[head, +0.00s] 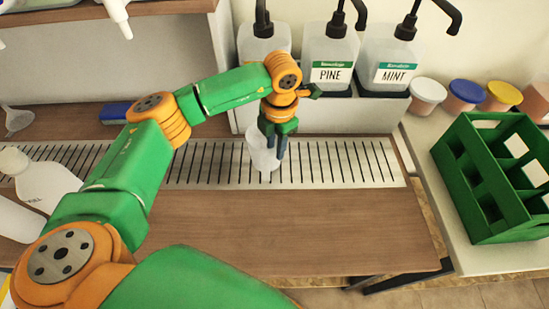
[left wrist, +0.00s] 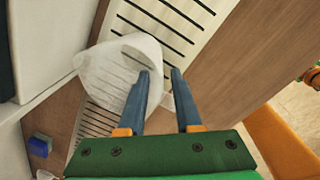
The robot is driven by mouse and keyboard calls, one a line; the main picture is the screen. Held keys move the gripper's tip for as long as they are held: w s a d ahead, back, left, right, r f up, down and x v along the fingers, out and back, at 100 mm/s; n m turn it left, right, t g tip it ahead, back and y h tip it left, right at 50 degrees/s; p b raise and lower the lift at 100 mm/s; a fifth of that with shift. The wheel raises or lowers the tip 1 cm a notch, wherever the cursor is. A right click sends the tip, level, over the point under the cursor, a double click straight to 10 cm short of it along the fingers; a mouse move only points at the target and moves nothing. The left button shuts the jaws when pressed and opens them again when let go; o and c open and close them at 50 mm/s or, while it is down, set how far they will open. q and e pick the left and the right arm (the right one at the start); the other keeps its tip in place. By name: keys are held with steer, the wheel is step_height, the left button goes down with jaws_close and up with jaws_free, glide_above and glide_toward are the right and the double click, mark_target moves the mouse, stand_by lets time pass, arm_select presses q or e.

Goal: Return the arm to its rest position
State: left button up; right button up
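My left gripper (head: 274,155) hangs fingers-down over the slotted drip grate (head: 340,162) in the head view. My right gripper is not in view.
Pump bottles, including a PINE one (head: 330,62) and a MINT one (head: 393,66), stand behind the grate. A green divided crate (head: 478,200) and several lidded tubs are at right. White bottles (head: 48,182) lie at left. The front worktop (head: 330,225) is clear.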

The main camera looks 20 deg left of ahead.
arm_select(q)
step_height(320, 180, up, 4)
steer(key=shift+s+d+r, duration=0.1)
steer(key=shift+d+r, duration=0.05)
steer(key=shift+r, duration=0.05)
